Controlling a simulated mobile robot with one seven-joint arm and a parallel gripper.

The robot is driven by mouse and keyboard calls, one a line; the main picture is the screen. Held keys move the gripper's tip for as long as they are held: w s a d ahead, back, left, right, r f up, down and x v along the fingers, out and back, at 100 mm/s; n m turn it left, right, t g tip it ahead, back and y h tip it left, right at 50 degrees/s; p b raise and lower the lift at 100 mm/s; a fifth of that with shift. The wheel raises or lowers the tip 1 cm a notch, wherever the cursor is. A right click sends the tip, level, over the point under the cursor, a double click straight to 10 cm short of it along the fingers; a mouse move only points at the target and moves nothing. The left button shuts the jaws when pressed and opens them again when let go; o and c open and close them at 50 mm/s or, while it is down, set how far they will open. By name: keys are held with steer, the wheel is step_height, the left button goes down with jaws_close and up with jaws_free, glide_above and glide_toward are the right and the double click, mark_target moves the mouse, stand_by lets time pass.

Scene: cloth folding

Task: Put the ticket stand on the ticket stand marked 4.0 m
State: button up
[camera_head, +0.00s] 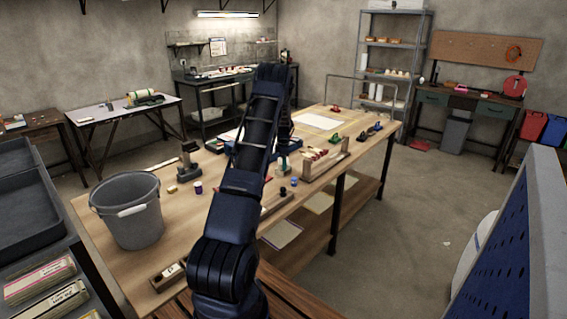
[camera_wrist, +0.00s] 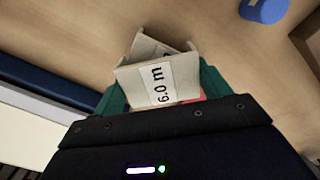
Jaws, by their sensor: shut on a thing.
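My gripper (camera_wrist: 163,88) has its teal fingers shut on a pale beige ticket stand (camera_wrist: 142,82), whose white label reads 6.0 m. A second beige angled piece (camera_wrist: 147,46) shows just behind it, with a dark mark partly covered; I cannot tell whether it is part of the same stand or another one. The held stand appears tilted in the wrist view, over the wooden tabletop. In the head view my gripper (camera_head: 283,164) is low over the workbench, partly behind my arm. No label reading 4.0 m is legible in either view.
A blue cylinder (camera_wrist: 263,9) is close by on the tabletop. The workbench (camera_head: 345,150) also bears a grey bucket (camera_head: 133,228), a wooden rack (camera_head: 326,166) and a small wooden tray (camera_head: 158,284) with a white piece at the front edge. A dark blue edge (camera_wrist: 45,82) lies left.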

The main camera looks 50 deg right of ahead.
steer(key=shift+f, duration=0.1)
steer(key=o, duration=1)
step_height(320, 180, up, 12)
steer(key=shift+r, duration=0.2)
